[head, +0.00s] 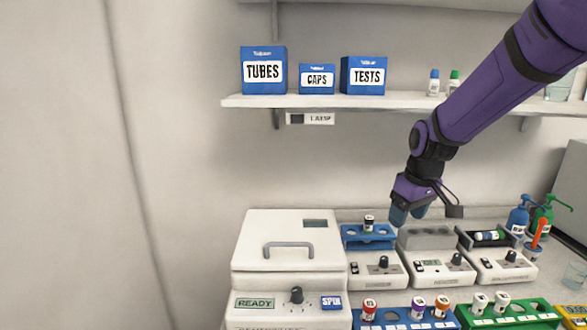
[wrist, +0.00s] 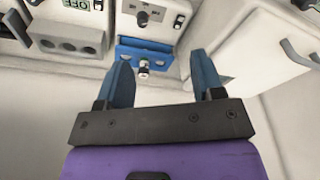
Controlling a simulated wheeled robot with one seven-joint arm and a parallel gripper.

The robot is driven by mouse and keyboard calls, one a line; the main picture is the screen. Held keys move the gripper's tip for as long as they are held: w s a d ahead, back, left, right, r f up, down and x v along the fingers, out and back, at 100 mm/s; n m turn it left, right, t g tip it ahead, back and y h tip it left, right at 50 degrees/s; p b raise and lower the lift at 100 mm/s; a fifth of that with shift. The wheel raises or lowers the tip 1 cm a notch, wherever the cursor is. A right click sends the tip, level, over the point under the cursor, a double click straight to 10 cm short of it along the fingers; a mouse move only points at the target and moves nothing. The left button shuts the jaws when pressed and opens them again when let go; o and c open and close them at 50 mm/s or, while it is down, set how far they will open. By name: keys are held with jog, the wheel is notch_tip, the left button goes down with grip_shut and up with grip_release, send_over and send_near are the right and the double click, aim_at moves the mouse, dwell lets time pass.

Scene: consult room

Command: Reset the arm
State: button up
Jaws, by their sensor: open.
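My gripper (head: 408,215) is at the end of my purple arm, above the back of the bench in the head view. Its blue fingers point down, over the area between the blue rack and the grey block. In the wrist view my gripper (wrist: 160,75) has its two blue fingers spread apart with nothing held between them. A blue rack (head: 368,238) with one capped tube (head: 369,222) stands below and to the left of the fingers. In the wrist view the same blue rack (wrist: 150,52) and tube (wrist: 143,68) appear beyond the fingertips.
A white centrifuge (head: 290,242) with a closed lid stands at left, its panel reading READY. Several small devices (head: 440,268) line the bench. Racks of capped tubes (head: 410,318) fill the front. A shelf (head: 350,101) with blue boxes runs behind my arm. Pump bottles (head: 518,217) stand at right.

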jog(key=s+d+r+m+t, duration=0.1)
jog(key=s+r, duration=0.3)
jog(key=s, duration=0.5)
jog(key=s+d+r+m+t, duration=0.1)
jog(key=s+r, duration=0.3)
jog(key=s, duration=0.5)
jog(key=s+d+r+m+t, duration=0.1)
jog(key=s+d+r+m, duration=0.2)
jog(key=s, duration=0.6)
jog(key=shift+s+r+m+h, duration=0.3)
jog(key=shift+s+r+h, duration=0.1)
jog(key=shift+r, duration=0.35)
jog(key=shift+w, duration=0.15)
jog(key=shift+c, duration=0.4)
